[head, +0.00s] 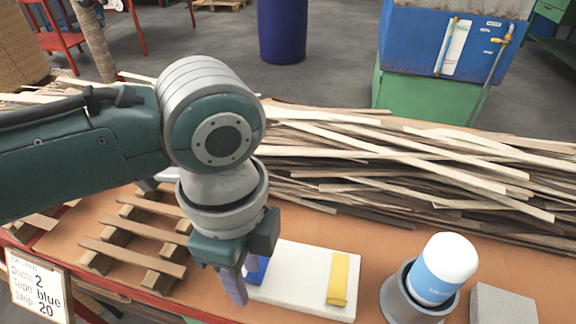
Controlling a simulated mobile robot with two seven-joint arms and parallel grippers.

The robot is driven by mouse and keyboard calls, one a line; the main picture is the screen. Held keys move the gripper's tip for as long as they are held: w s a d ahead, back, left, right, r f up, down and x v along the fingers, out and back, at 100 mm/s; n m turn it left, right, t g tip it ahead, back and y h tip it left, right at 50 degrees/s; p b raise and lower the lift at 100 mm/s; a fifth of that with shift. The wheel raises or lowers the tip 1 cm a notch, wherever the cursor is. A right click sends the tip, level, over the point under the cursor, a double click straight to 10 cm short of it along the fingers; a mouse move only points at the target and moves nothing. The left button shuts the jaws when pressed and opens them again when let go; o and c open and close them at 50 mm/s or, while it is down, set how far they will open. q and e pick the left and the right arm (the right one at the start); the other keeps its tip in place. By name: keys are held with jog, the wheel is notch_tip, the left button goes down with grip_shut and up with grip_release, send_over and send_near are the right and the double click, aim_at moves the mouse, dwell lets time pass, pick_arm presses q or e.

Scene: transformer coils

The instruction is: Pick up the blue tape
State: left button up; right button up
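A blue tape piece (258,269) lies at the left end of a white board (300,272) on the orange-brown table. My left gripper (234,286) points down at the board's left edge, just left of the blue tape, and hides part of it. One lavender finger shows clearly, and a bit of another lavender part shows behind it. I cannot tell the gap between the fingers or whether they touch the tape. A yellow tape piece (339,278) lies at the board's right end. My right gripper is not in view.
Wooden strips (400,165) are heaped behind the board. A slatted wooden frame (135,245) lies to the left. A white and blue rounded object (444,268) in a grey holder and a grey block (503,306) stand right. A sign (38,287) reads "Tape blue".

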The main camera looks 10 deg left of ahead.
pick_arm(q)
grip_shut()
dwell(0.6)
